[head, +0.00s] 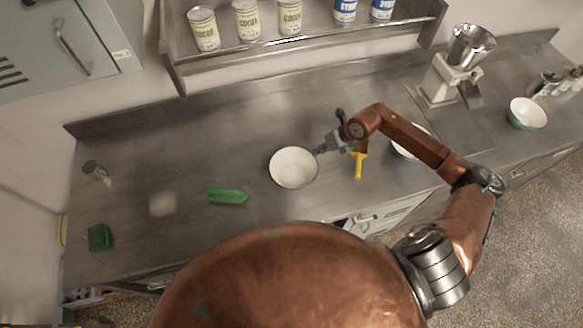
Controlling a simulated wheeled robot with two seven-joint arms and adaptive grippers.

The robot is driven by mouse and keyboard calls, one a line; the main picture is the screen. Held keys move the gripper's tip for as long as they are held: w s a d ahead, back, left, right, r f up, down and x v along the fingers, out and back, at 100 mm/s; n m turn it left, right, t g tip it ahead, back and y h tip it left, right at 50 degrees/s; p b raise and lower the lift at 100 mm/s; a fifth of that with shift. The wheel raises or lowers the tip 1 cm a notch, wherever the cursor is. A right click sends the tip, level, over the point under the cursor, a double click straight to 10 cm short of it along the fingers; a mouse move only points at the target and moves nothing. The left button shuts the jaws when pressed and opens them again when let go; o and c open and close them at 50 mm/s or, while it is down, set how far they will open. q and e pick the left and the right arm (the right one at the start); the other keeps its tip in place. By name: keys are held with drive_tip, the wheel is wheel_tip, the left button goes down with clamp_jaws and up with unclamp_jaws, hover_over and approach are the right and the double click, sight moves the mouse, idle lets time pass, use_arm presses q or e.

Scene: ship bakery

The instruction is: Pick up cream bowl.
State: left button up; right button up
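The cream bowl (293,168) stands upright on the steel counter, near the middle of the head view. It is off-white inside with a thin dark rim and looks empty. My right gripper (320,150) reaches in from the right, with its fingertips at the bowl's right rim. I cannot tell whether they touch the rim or have it between them. My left gripper is out of view.
A yellow-handled scoop (358,166) lies just right of the bowl. A blue-rimmed bowl (404,153) is partly hidden by my arm. A green cloth-like item (228,196) lies to the left. A green bowl (527,114) and steel grinder (447,78) stand farther right.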

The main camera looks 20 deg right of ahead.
drive_tip(key=p+x, duration=0.2)
drive_tip(key=x, duration=0.4)
drive_tip(key=shift+a+f, duration=0.1)
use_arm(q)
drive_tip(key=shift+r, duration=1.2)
use_arm(e)
drive_tip(key=shift+a+f, duration=0.1)
drive_tip(key=shift+f, duration=0.3)
clamp_jaws()
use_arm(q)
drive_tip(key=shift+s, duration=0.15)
use_arm(e)
drive_tip(key=shift+r, duration=0.1)
